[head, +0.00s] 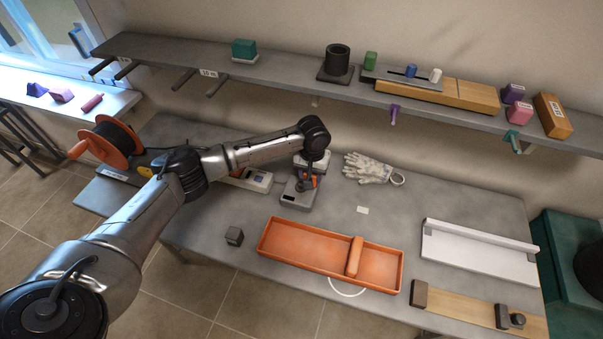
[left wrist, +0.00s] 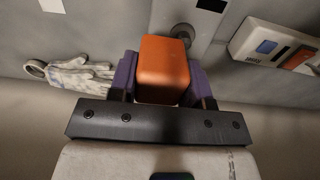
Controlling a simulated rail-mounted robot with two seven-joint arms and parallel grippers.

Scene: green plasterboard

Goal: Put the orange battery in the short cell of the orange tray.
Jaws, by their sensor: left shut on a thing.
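The orange battery (left wrist: 163,70) is a block held between the purple fingers of my left gripper (left wrist: 160,82) in the left wrist view. In the head view my left gripper (head: 308,178) is over a grey device (head: 296,200), and only a little of the battery shows there. I cannot tell whether the battery touches the device. The orange tray (head: 300,262) lies in front, to the right. A raised orange divider (head: 354,257) splits it into a long left cell and a short right cell (head: 380,268). Both cells look empty. My right gripper is out of view.
A small dark block (head: 234,236) sits left of the tray. Gloves (head: 368,168) lie behind it, and a white channel (head: 478,247) and wooden strip (head: 465,308) to its right. A cable reel (head: 108,143) stands at left. A loaded shelf (head: 290,82) runs along the back.

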